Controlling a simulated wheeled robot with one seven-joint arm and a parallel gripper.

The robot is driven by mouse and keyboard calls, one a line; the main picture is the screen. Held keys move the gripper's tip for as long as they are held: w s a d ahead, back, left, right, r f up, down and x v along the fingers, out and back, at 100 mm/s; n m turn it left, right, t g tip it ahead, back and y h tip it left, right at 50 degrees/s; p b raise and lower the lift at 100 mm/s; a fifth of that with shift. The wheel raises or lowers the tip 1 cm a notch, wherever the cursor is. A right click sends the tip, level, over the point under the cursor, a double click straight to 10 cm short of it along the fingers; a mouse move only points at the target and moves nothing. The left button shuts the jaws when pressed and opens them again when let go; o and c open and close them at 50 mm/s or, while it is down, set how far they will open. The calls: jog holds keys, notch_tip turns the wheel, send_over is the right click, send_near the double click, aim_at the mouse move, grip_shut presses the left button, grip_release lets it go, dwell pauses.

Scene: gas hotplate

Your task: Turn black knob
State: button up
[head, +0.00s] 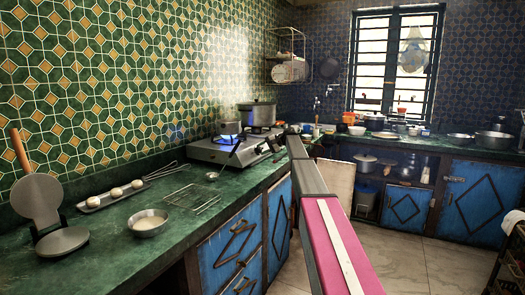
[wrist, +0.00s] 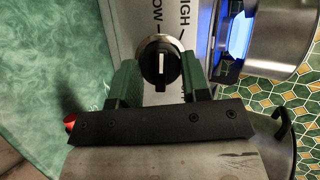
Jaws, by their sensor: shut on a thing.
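The black knob (wrist: 160,66) shows in the wrist view on the pale front panel of the gas hotplate (wrist: 123,25). It has a silver ring and a white mark pointing up in the picture, between the printed words "LOW" and "HIGH". The green fingers of my gripper (wrist: 157,80) are on either side of the knob and shut on it. In the head view the hotplate (head: 212,152) stands on the green counter, with my pink and grey arm reaching its right end. There the knob in my grip is too small to make out.
A blue flame glow (wrist: 238,35) is close to the knob. A pot (head: 257,114) stands on the hotplate's far end. The floor (head: 425,260) at right is clear.

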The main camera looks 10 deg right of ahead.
jog(key=shift+n, duration=0.6)
jog(key=o, duration=0.9)
jog(key=shift+r, duration=0.1)
jog(key=v, duration=1)
jog(key=shift+d+r, duration=0.25)
jog(key=shift+r, duration=0.1)
